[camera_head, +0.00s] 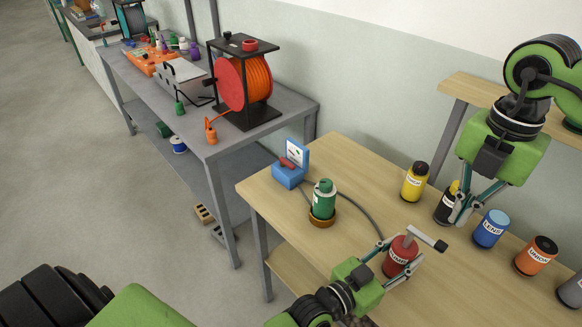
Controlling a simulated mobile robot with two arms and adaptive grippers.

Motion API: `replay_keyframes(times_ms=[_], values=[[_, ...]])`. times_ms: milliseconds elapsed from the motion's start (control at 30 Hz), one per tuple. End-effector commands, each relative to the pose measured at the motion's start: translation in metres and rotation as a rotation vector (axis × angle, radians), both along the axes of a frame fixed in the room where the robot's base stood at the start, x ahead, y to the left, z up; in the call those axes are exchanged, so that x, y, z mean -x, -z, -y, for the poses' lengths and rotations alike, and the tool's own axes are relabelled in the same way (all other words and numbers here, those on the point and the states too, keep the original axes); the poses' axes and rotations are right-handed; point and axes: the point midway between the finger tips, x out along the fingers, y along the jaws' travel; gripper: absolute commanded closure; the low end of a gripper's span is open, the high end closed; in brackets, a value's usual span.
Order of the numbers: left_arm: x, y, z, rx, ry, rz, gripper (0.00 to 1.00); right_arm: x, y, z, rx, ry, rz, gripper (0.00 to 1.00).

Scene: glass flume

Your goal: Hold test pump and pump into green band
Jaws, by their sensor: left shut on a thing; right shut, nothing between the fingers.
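The red test pump (396,262) stands on the wooden bench with a grey handle bar (424,237) with a black end on top. My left gripper (394,262) is shut around the red body from the front left. My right gripper (463,213) is shut and empty, above and right of the handle bar, in front of a black bottle. A blue gauge unit (288,175) with a raised dial (294,154) stands at the bench's back left corner. Its needle and green band are too small to read. A dark hose (362,213) runs from it towards the pump.
A green cylinder (323,199) stands in a brown ring beside the gauge. Yellow (414,183), black (446,206), blue (490,229) and orange (535,256) bottles line the bench behind the pump. A grey table with a red-orange reel (246,82) stands at the left.

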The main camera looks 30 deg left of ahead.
Motion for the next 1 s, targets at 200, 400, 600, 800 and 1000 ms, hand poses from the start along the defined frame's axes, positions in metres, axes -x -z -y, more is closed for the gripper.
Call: replay_keyframes(times_ms=[200, 400, 600, 800, 1000], values=[[0.0, 0.001, 0.0, 0.0, 0.0, -0.001, 0.86, 0.001, 0.029, 0.0, 0.0, -0.003, -0.002, 1.0], [0.0, 0.001, 0.0, 0.0, 0.0, -0.001, 0.86, 0.0, 0.047, 0.0, -0.001, -0.003, -0.002, 1.0], [0.0, 0.001, 0.0, 0.0, 0.0, -0.001, 0.86, 0.0, 0.053, 0.0, 0.0, -0.004, -0.001, 1.0], [0.0, 0.001, 0.0, 0.0, 0.0, -0.001, 0.86, 0.0, 0.053, 0.0, 0.0, -0.004, -0.001, 1.0], [0.0, 0.001, 0.0, 0.0, 0.0, -0.001, 0.86, 0.0, 0.053, 0.0, 0.0, -0.004, -0.001, 1.0]])
